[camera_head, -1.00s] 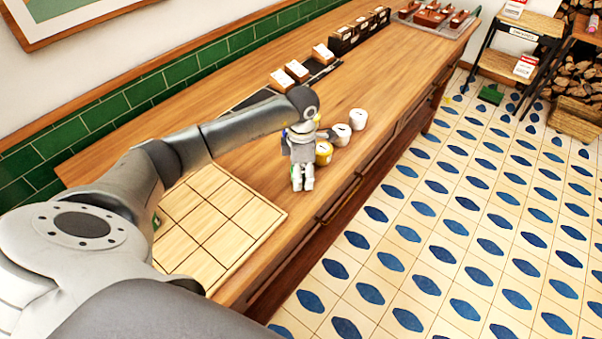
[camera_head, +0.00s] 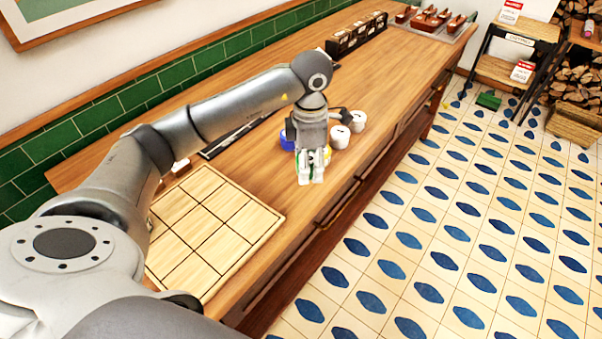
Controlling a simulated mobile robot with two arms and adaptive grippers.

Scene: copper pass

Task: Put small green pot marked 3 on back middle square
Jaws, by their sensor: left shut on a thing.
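My left gripper (camera_head: 311,170) points down above the wooden counter, near its front edge and beyond the board. It is shut, and green shows between and beside its fingers. This appears to be the small green pot (camera_head: 327,155), mostly hidden by the fingers; no number can be read on it. The pale wooden board (camera_head: 247,222) is marked into squares and lies on the near part of the counter. The squares in view look empty; my arm runs along the board's left side. My right gripper is out of view.
Two white pots (camera_head: 340,136) (camera_head: 357,121) stand just behind and right of the gripper. A blue pot (camera_head: 287,142) shows left of it, partly hidden. The counter (camera_head: 390,75) is clear farther back.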

